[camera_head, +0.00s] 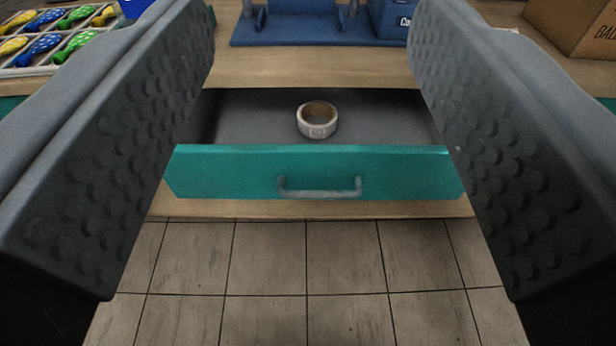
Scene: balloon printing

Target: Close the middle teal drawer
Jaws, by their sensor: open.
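The teal drawer (225,173) is pulled out from under the wooden tabletop. Its front has a grey bar handle (320,192), and its dark grey inside shows from above. A roll of tape (317,120), pale outside and brown inside, lies in it near the middle. My gripper (312,150) is open, with one dark, studded finger at each side of the view. The drawer front shows in the gap between the fingers, beyond them. The fingers hide what lies past the drawer's left and right ends, and nothing is between them.
On the tabletop (310,66) stand a tray of balloons (45,65) at the left, a blue stand (290,38) at the back middle and a cardboard box (580,28) at the right. The tiled floor (305,275) in front of the drawer is clear.

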